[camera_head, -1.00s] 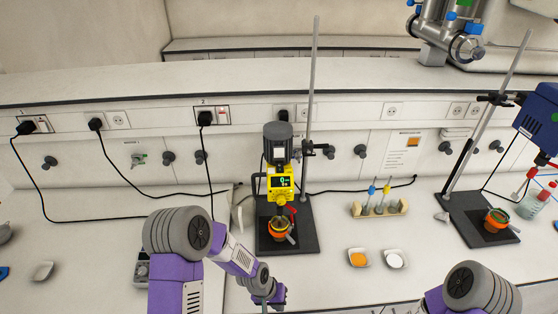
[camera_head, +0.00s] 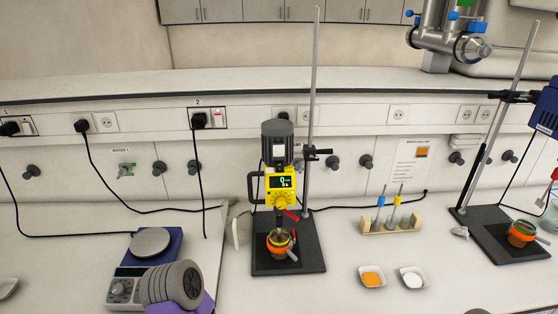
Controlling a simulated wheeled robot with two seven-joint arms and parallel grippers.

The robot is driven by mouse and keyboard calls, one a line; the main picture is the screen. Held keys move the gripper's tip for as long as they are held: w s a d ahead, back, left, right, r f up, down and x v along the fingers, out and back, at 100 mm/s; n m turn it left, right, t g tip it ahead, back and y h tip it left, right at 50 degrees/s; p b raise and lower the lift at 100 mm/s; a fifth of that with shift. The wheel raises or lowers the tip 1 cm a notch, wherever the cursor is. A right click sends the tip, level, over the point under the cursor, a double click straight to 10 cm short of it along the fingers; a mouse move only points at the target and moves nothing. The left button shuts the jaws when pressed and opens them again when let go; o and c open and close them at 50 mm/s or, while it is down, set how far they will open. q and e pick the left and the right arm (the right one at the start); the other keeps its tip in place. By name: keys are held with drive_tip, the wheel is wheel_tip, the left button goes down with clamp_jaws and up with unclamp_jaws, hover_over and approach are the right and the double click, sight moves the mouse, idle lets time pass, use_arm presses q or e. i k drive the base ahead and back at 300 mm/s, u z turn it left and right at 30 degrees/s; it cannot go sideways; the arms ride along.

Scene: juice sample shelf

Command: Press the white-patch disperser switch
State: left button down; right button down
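The yellow disperser (camera_head: 280,183) stands on a black base plate (camera_head: 311,252) at the centre. Its dark motor head carries a white patch (camera_head: 279,152), and a small display (camera_head: 284,182) is lit below it. A red lever (camera_head: 291,214) sticks out at its lower right. An orange-clamped beaker (camera_head: 280,243) sits under it. Which part is its switch I cannot tell for sure. A wall socket marked 2 has a reddish switch (camera_head: 218,114) beside a black plug. My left arm's joint shows at the bottom left, but neither gripper is in view.
A balance (camera_head: 144,259) stands left of the disperser. A vial rack (camera_head: 391,223) and two dishes, orange powder (camera_head: 372,276) and white powder (camera_head: 412,277), are at right. A blue-headed second stirrer (camera_head: 547,108) stands far right. Black cables cross the wall and bench.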

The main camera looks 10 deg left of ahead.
sight(279, 166)
drive_tip(key=k, duration=1.3)
drive_tip(key=z, duration=0.85)
drive_tip(key=i, duration=1.7)
drive_tip(key=u, duration=0.8)
